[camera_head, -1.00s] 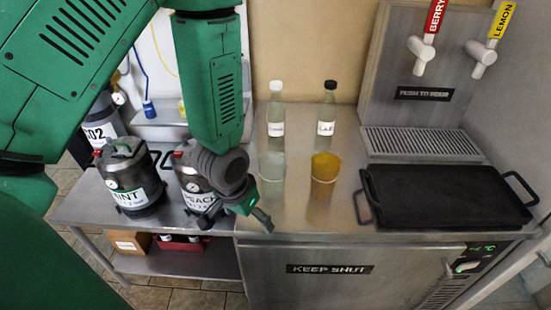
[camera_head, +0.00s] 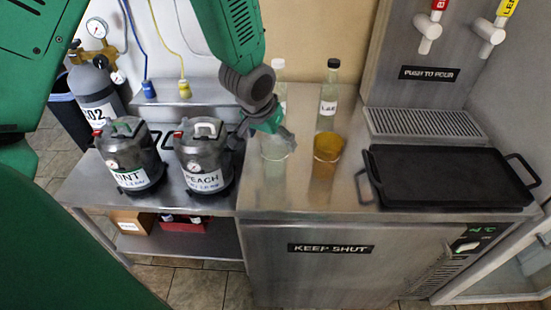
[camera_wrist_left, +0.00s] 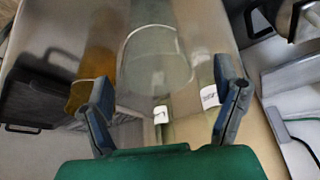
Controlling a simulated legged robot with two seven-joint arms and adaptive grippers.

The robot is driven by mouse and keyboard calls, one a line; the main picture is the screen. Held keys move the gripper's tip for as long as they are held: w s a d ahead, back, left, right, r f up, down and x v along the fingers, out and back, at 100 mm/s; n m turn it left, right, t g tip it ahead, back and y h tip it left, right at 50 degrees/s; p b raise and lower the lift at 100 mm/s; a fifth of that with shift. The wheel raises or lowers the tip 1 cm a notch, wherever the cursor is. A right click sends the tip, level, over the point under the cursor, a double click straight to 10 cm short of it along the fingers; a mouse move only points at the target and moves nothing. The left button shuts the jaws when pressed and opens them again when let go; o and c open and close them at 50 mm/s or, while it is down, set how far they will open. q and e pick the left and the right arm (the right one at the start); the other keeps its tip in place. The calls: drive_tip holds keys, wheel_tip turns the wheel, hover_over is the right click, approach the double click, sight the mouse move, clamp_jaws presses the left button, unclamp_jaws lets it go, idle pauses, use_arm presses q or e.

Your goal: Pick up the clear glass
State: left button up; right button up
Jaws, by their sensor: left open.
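The clear glass (camera_head: 275,149) stands upright on the steel counter, just left of a glass of amber liquid (camera_head: 327,147). My left gripper (camera_head: 264,138) is open at the clear glass and partly covers its upper left side in the head view. In the left wrist view, the clear glass (camera_wrist_left: 157,60) shows its round rim ahead of and between the spread fingers (camera_wrist_left: 166,84). Neither finger is seen clamping it. My right gripper is not in view.
Two labelled bottles stand behind the glasses; the black-capped one (camera_head: 329,95) shows clearly, the white-capped one (camera_head: 279,72) is mostly hidden. A black tray (camera_head: 450,178) is to the right. PEACH (camera_head: 203,158) and MINT (camera_head: 129,157) kegs stand left.

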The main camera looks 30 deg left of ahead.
use_arm(q)
drive_tip(key=shift+a+f, duration=0.1)
drive_tip(key=shift+f, duration=0.4)
drive_tip(key=x, duration=0.4)
drive_tip(key=shift+w+d+f, duration=0.2)
drive_tip(key=shift+w+d, duration=0.1)
drive_tip(key=shift+w, duration=0.05)
drive_tip(key=shift+s, duration=0.1)
drive_tip(key=shift+a, duration=0.1)
drive_tip(key=c, duration=1.3)
